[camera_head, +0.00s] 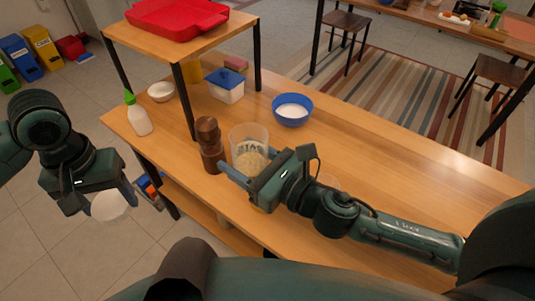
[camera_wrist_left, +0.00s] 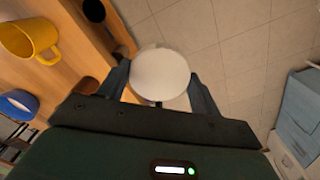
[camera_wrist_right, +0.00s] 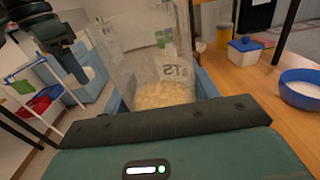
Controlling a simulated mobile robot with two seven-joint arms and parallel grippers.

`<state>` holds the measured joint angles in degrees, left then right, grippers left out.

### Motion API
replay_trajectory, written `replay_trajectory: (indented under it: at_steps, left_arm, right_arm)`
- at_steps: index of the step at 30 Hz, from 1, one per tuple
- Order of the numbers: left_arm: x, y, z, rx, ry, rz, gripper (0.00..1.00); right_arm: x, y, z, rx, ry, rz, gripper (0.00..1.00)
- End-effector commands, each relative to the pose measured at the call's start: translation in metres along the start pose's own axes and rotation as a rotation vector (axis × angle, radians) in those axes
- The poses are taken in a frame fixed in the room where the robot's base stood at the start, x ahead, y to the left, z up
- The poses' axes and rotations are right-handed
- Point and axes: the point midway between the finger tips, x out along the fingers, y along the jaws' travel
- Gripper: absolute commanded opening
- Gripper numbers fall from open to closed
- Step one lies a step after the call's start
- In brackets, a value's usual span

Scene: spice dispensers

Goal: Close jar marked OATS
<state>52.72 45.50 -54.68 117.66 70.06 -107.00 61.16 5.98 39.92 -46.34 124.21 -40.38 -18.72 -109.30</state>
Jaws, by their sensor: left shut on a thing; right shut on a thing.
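The clear jar marked OATS (camera_head: 248,137) is near the front edge of the wooden table, with pale flakes inside. Its open top shows no lid on it. My right gripper (camera_head: 238,182) is shut on the jar's lower part, which also shows between its fingers in the right wrist view (camera_wrist_right: 155,80). My left gripper (camera_head: 108,198) is shut on a round white lid (camera_wrist_left: 160,74), held off the table's front left side, apart from the jar. The lid also shows in the head view (camera_head: 111,208).
A brown mill (camera_head: 209,145) stands close left of the jar. A blue bowl (camera_head: 292,119) and a blue-lidded box (camera_head: 226,92) are behind. A squeeze bottle (camera_head: 141,122) stands at the left edge. A raised shelf holds a red tray (camera_head: 178,17). The table's right side is largely clear.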

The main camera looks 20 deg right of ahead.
Motion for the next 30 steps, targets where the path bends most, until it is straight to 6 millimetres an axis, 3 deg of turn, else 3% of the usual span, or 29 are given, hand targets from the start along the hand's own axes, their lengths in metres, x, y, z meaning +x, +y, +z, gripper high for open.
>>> replay_trajectory:
  at_steps: [18, 23, 30]
  left_arm:
    - [-0.004, 0.007, -0.003, 0.009, 0.002, 0.002, 0.39]
    - [-0.022, 0.038, -0.017, 0.056, 0.007, 0.002, 0.39]
    - [-0.074, 0.113, -0.036, 0.18, 0.009, -0.002, 0.39]
  right_arm:
    - [0.006, 0.006, 0.001, -0.001, 0.001, 0.041, 0.12]
    - [0.006, 0.006, 0.001, -0.001, 0.0, 0.04, 0.12]
    - [0.006, 0.006, 0.001, -0.001, -0.001, 0.04, 0.12]
